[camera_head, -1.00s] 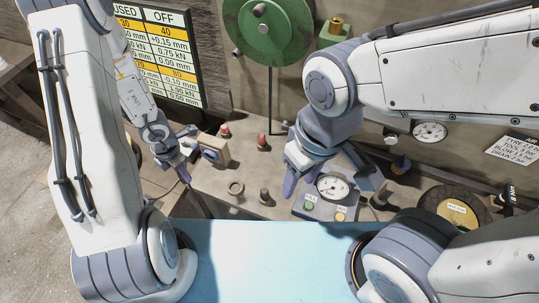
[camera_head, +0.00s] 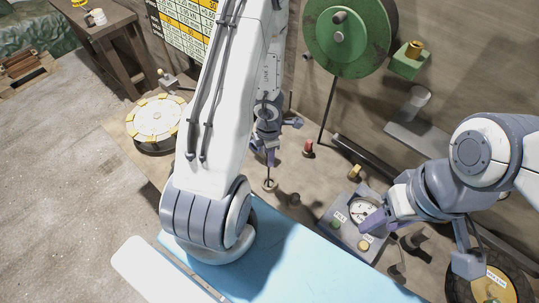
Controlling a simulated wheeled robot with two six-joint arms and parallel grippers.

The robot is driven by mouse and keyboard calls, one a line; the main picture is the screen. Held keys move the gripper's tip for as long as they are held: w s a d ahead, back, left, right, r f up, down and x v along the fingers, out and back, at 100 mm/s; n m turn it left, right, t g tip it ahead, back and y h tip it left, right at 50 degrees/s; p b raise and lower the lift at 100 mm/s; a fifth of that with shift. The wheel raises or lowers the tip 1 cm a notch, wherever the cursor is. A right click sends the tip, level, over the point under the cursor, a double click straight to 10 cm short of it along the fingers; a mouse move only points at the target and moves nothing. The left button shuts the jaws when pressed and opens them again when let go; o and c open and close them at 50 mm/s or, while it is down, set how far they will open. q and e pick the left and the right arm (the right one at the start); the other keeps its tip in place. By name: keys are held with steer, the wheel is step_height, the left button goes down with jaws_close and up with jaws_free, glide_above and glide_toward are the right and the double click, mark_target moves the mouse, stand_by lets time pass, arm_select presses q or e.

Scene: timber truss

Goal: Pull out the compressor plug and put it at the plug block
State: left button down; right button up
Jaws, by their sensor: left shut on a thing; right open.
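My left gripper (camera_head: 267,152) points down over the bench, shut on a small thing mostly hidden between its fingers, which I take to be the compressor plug. A thin dark line runs from the fingertips down to a round ring (camera_head: 269,185) on the bench. Whether they touch cannot be told. The wooden block with the blue-grey fitting seen earlier is not visible; my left arm covers that area. My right gripper (camera_head: 421,242) is open, its fingers spread beside and over the grey gauge box (camera_head: 338,228).
A dark knob (camera_head: 294,200) and a red-topped piece (camera_head: 308,148) stand close to the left gripper. A green wheel (camera_head: 350,36) is behind. A round yellow-marked disc (camera_head: 155,119) lies at left. The blue surface (camera_head: 290,258) in front is clear.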

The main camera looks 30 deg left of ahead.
arm_select(q)
steer(key=shift+f+b, duration=5.55)
steer(key=shift+f, duration=0.3)
steer(key=shift+f, duration=0.2)
steer(key=shift+f+b, duration=1.25)
steer(key=shift+b, duration=0.2)
steer(key=shift+c, duration=2.2)
jaws_free()
steer(key=shift+r, duration=0.15)
step_height(320, 180, up, 10)
steer(key=p, duration=1)
steer(key=shift+d+r+p, duration=0.1)
steer(key=shift+r+p, duration=0.1)
steer(key=shift+p, duration=0.15)
